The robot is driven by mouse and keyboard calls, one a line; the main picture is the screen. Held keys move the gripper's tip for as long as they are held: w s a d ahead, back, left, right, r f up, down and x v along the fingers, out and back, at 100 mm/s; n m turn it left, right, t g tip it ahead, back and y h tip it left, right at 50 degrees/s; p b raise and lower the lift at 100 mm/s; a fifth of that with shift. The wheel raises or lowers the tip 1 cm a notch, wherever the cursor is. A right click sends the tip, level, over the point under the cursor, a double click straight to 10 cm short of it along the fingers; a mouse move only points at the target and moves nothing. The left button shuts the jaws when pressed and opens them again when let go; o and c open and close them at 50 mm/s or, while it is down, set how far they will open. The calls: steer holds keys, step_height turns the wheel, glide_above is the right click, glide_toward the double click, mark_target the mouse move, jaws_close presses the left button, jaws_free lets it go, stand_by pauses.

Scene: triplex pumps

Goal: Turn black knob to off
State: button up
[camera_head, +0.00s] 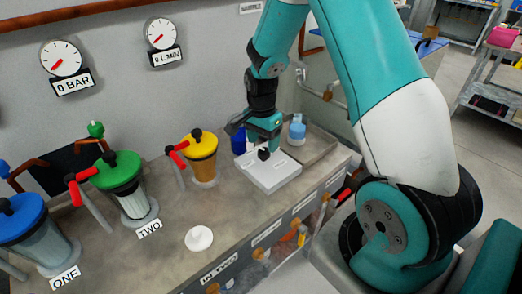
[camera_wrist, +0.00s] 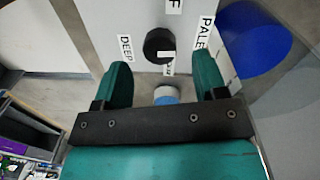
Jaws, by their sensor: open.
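The black knob (camera_head: 263,154) sits on top of a white box (camera_head: 272,176) on the counter. In the wrist view the knob (camera_wrist: 158,43) lies ahead of and between my fingers, apart from both. Labels around it read DEEP (camera_wrist: 125,48) and PALE (camera_wrist: 204,34); a third, cut off at the top edge, ends in F (camera_wrist: 175,5). A small white patch shows at the knob's lower edge; I cannot tell whether it is a pointer or a label. My gripper (camera_head: 263,138) is open and empty above the box; it also shows in the wrist view (camera_wrist: 162,66).
A blue cylinder (camera_head: 238,140) stands close behind the box, and a blue-and-white container (camera_head: 297,130) stands to its right. Pumps with yellow (camera_head: 200,143), green (camera_head: 115,170) and blue (camera_head: 20,213) lids stand to the left. A white disc (camera_head: 199,238) lies on the counter (camera_head: 165,262).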

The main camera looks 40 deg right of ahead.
mark_target(264, 150)
steer(key=shift+s+f, duration=0.1)
steer(key=shift+f, duration=1.75)
steer(key=c, duration=0.9)
steer(key=shift+a, duration=0.45)
steer(key=shift+d, duration=0.6)
